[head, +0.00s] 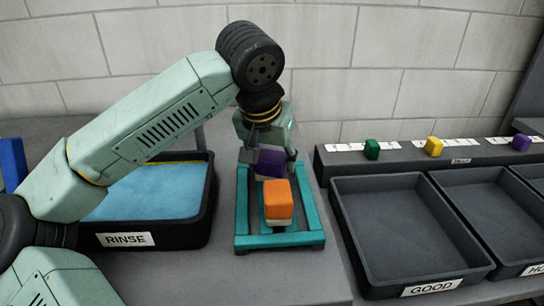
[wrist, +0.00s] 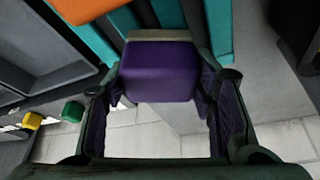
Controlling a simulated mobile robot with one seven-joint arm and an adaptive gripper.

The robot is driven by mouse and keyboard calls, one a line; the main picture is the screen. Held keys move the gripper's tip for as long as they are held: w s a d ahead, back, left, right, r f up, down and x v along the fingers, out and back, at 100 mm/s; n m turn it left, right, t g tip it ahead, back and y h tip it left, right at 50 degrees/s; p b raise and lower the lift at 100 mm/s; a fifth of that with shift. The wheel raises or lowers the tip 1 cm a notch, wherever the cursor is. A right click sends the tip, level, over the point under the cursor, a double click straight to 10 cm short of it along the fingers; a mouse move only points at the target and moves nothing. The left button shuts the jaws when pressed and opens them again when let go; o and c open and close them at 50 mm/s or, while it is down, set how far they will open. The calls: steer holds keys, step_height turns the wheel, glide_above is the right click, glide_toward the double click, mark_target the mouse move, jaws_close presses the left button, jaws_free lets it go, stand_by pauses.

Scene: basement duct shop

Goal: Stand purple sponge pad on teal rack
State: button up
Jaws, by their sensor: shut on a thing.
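A purple sponge pad (head: 270,163) with a pale layer along one side is held in my gripper (head: 264,152). In the wrist view the pad (wrist: 160,72) sits between the two dark fingers of my gripper (wrist: 165,85), which are shut on it. The teal rack (head: 242,205) stands on the grey bench, below and in front of my gripper in the head view. The pad is over the rack's far part; I cannot tell whether it touches the rack. Rack bars (wrist: 217,30) show at the top of the wrist view.
An orange sponge (head: 278,202) with a pale layer is on the rack, close in front of the pad. A RINSE tub (head: 128,240) with blue contents is left. A GOOD tray (head: 430,285) and another tray are right. Green (head: 372,149), yellow (head: 433,146) and purple (head: 521,142) blocks sit on a ledge.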

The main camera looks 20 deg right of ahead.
steer(key=shift+f, duration=0.2)
steer(key=o, duration=1)
steer(key=shift+r, duration=0.1)
steer(key=shift+r, duration=0.25)
steer(key=b+v, duration=0.1)
steer(key=v, duration=1.1)
steer(key=shift+f, duration=0.15)
